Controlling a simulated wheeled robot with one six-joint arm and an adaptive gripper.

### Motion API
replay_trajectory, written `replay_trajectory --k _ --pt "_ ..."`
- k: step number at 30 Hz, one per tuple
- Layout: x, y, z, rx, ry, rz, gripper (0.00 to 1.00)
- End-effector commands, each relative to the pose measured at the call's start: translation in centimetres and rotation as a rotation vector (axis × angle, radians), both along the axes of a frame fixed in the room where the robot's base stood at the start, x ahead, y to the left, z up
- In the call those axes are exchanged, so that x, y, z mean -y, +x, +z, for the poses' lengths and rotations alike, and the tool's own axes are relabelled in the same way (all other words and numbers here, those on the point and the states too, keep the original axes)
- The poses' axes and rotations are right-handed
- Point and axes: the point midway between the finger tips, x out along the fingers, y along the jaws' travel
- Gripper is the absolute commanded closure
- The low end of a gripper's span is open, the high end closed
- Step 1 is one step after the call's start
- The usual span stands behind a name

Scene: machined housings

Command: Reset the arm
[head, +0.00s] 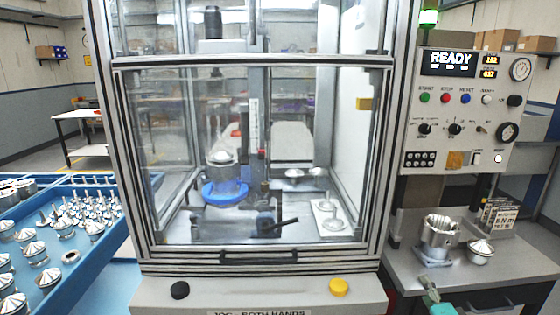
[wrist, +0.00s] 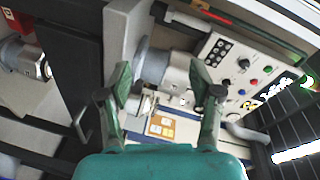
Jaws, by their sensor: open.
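My gripper (head: 433,292) shows at the bottom right of the head view, green and partly cut off by the lower edge, in front of the grey side table. In the wrist view my gripper (wrist: 167,92) has its two green fingers spread wide apart, with nothing held between them. Beyond the fingers is a grey cylindrical shape that I cannot identify for sure. The control panel (wrist: 238,65) lies beyond it, tilted in that view.
The machine's clear guard (head: 262,150) appears shut, with a blue ring (head: 225,193) inside. The control panel (head: 470,110) reads READY. A metal cup (head: 438,238) and a conical-topped part (head: 480,252) stand on the side table (head: 405,226). A blue tray (head: 105,258) holds several housings.

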Motion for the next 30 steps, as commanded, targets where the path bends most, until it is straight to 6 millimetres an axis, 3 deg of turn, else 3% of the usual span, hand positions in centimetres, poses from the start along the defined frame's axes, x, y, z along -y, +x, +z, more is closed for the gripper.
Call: replay_trajectory --k 1,6,15,21,30 --pt "-1.3 -1.5 -2.0 -0.017 -0.024 0.001 0.36" --pt "-4.5 -6.4 -6.8 -0.053 -0.123 -0.003 0.36" --pt "-9.7 -16.2 -12.6 -0.114 -0.314 0.013 0.36" --pt "-12.7 -23.1 -14.7 -0.15 -0.45 0.037 0.36" --pt "-16.2 -33.6 -15.2 -0.193 -0.667 0.095 0.36"
